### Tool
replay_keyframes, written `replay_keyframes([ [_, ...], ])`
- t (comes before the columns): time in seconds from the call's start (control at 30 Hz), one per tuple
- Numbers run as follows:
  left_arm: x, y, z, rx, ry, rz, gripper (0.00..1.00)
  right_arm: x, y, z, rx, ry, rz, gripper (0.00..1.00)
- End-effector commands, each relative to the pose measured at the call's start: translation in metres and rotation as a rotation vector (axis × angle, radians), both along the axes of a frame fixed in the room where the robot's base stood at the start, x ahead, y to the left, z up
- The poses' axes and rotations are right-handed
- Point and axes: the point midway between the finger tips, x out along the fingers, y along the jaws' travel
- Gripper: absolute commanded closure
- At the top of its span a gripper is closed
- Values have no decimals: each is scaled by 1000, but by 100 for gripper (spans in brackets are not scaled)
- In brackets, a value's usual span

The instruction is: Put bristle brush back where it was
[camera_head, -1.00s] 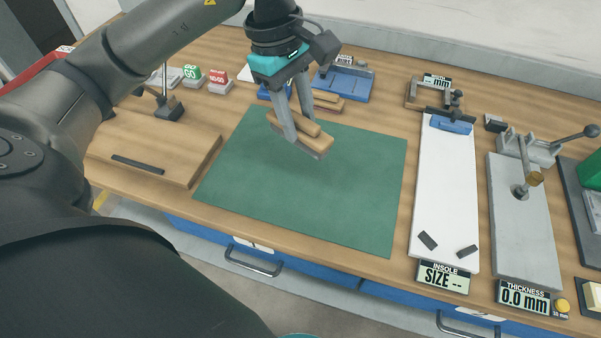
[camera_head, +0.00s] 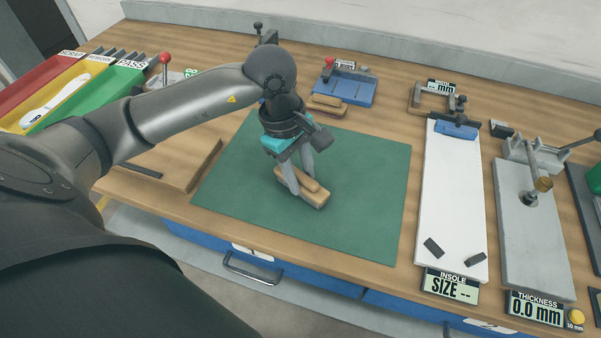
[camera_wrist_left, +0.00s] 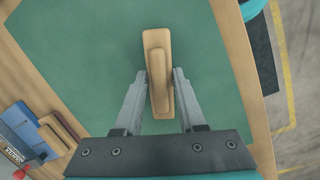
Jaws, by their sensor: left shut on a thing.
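The bristle brush (camera_head: 308,190) is a light wooden block with a raised grip on top. My left gripper (camera_head: 302,183) is shut on that grip. The brush is at or just above the green mat (camera_head: 235,190), near its middle; I cannot tell whether it touches. In the left wrist view the brush (camera_wrist_left: 155,50) lies between the two fingers (camera_wrist_left: 158,78), with the mat (camera_wrist_left: 90,60) below. Its bristles are hidden. My right gripper is not in view.
A second wooden brush-like block (camera_head: 326,104) lies behind the mat, by a blue fixture (camera_head: 350,85). A white insole board (camera_head: 450,200) and grey thickness gauge plate (camera_head: 530,230) stand to the right. A wooden board (camera_head: 190,165) lies left. The mat's right part is clear.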

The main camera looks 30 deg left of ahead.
Motion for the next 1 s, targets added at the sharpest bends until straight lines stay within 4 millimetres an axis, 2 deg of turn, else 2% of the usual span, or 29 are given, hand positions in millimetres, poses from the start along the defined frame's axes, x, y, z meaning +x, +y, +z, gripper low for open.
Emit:
replay_keyframes([
  [0.2,0,0,-3,1,-1,0,100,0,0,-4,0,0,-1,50],
  [0.23,0,0,-3,1,0,0,60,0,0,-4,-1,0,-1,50],
  [0.5,0,0,-2,0,0,1,30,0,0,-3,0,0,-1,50],
  [0.87,0,0,3,0,0,1,30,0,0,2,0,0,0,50],
  [1.0,0,5,26,2,-4,1,30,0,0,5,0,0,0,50],
])
